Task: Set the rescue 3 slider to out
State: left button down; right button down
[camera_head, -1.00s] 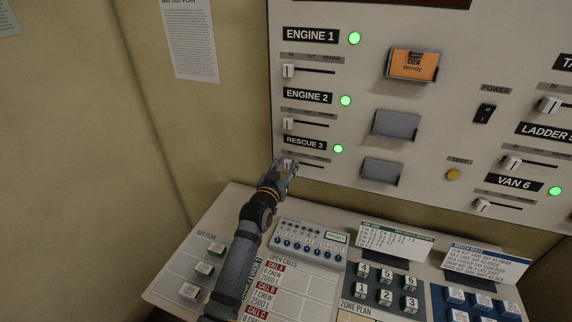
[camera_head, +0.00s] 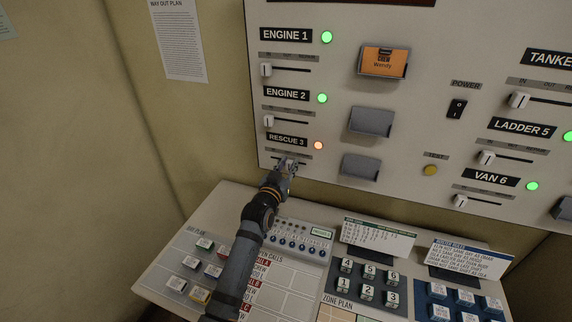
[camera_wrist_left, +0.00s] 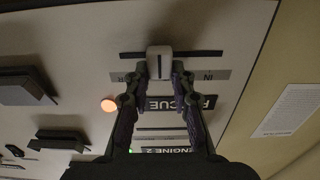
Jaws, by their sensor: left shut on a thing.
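The RESCUE 3 label (camera_head: 287,140) is low on the left of the wall panel, with an orange lamp (camera_head: 318,145) beside it. My left gripper (camera_head: 286,166) is at the slider below this label and hides its knob in the head view. In the left wrist view, which shows the panel upside down, the white rescue 3 slider knob (camera_wrist_left: 159,61) sits between the fingertips of my left gripper (camera_wrist_left: 160,77). The fingers are shut on it. It stands near the middle of its slot; the IN mark is to its right there. The middle mark is hidden. My right gripper is not in view.
The ENGINE 2 slider (camera_head: 268,121) and ENGINE 1 slider (camera_head: 266,69) are above, both at the left of their slots with green lamps. A grey card holder (camera_head: 361,167) is to the right. The desk (camera_head: 228,194) with buttons and cards lies below.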

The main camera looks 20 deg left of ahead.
pick_arm(q)
jog(key=shift+d+r, duration=0.1)
jog(key=shift+d, duration=0.1)
jog(key=shift+a, duration=0.35)
jog(key=c, duration=1.1)
grip_release()
jog(key=shift+a, duration=0.9)
jog(key=shift+s+d, duration=0.1)
jog(key=shift+d, duration=0.5)
jog(key=s, duration=1.1)
jog(key=shift+s+a, duration=0.35)
jog(key=shift+s, duration=0.05)
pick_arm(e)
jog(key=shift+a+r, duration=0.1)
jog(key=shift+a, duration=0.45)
